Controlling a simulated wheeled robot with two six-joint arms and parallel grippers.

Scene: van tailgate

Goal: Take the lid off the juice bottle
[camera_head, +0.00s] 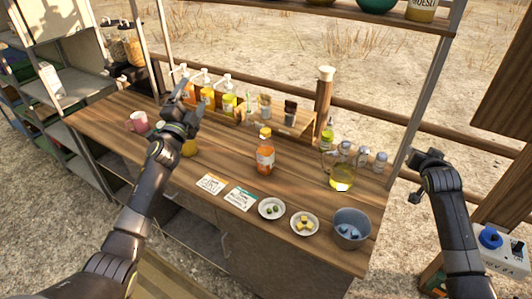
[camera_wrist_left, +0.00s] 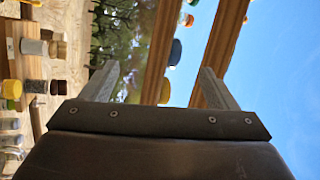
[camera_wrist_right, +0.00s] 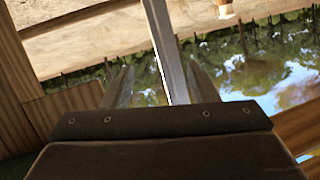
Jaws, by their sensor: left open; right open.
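The juice bottle (camera_head: 265,156) stands upright near the middle of the wooden counter in the head view. It holds orange liquid, has a label around it, and its orange-yellow lid (camera_head: 265,132) is on top. My left gripper (camera_head: 184,92) is raised over the counter to the left of the bottle, apart from it. In the left wrist view its two fingers (camera_wrist_left: 160,85) are spread with nothing between them. My right gripper (camera_head: 430,157) is off the right end of the counter, far from the bottle. In the right wrist view its fingers (camera_wrist_right: 160,88) are apart and empty.
Pump bottles (camera_head: 206,92) and jars line the back of the counter. A pink mug (camera_head: 138,121) is at the left. An oil jug (camera_head: 342,172), a grey bucket (camera_head: 351,228), small plates (camera_head: 271,208) and cards (camera_head: 240,197) surround the bottle's right and front. Posts hold an overhead shelf.

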